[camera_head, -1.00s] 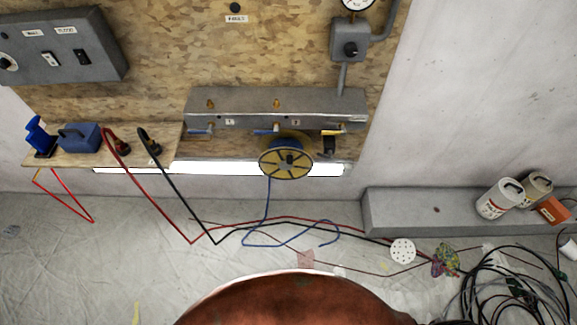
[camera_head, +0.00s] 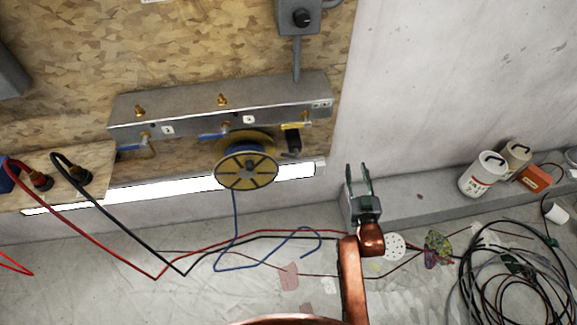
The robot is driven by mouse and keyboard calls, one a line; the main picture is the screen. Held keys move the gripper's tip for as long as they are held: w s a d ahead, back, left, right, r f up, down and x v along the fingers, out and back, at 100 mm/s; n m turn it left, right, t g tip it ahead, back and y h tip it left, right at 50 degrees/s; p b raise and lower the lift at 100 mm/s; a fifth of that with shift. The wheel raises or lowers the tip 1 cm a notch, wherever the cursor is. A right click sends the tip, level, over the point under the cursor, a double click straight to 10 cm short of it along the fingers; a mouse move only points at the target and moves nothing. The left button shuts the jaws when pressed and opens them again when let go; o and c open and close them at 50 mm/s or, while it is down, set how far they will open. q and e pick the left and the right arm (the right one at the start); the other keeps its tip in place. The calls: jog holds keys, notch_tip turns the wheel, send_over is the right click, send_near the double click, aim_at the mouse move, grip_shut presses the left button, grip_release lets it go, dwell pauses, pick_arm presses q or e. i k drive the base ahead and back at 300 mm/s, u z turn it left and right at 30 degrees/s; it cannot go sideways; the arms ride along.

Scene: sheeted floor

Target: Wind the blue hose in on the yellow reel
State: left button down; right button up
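The yellow reel (camera_head: 246,172) is mounted under the grey manifold on the wooden board, left of centre in the head view. The blue hose (camera_head: 236,217) hangs down from the reel. Its lower length lies in a loose bend on the sheeted floor, with the free end curled to the right. My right gripper (camera_head: 359,182) is raised at the right of the reel, clear of it, with its two fingers pointing up and apart. It is open and holds nothing. My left gripper is out of view.
The grey manifold (camera_head: 220,105) has several brass fittings and blue-handled valves. Red (camera_head: 110,245) and black (camera_head: 130,228) cables cross the floor near the hose. A coil of dark cable (camera_head: 515,275) lies at lower right.

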aim_at(245, 160)
jog(key=z, duration=2.35)
jog(key=k, duration=0.9)
jog(key=u, duration=2.6)
